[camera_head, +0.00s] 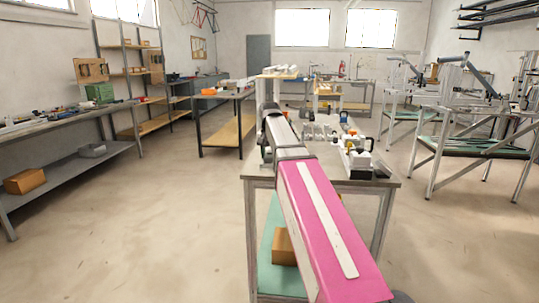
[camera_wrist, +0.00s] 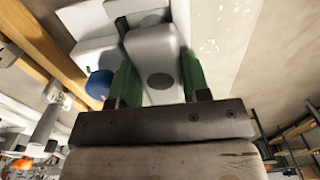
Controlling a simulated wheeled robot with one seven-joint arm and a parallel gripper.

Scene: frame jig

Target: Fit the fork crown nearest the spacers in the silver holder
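In the wrist view, my gripper (camera_wrist: 157,88) has its two green fingers against both sides of a pale grey rounded block (camera_wrist: 157,52) with a dark oval spot; it looks like a fork crown. The block's lower end reaches close to the gripper's dark bar. In the head view, my pink and white arm reaches over the grey workbench (camera_head: 362,184) and hides the gripper. Several pale grey parts (camera_head: 319,131), which may be fork crowns, stand on the bench right of the arm. I cannot pick out the silver holder or the spacers with certainty.
A white and black device (camera_head: 357,158) stands at the bench's right side. In the wrist view, a dark blue round thing (camera_wrist: 100,84) lies left of the left finger, beside white shapes and wooden strips (camera_wrist: 45,45). Open floor (camera_head: 150,220) lies left of the bench.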

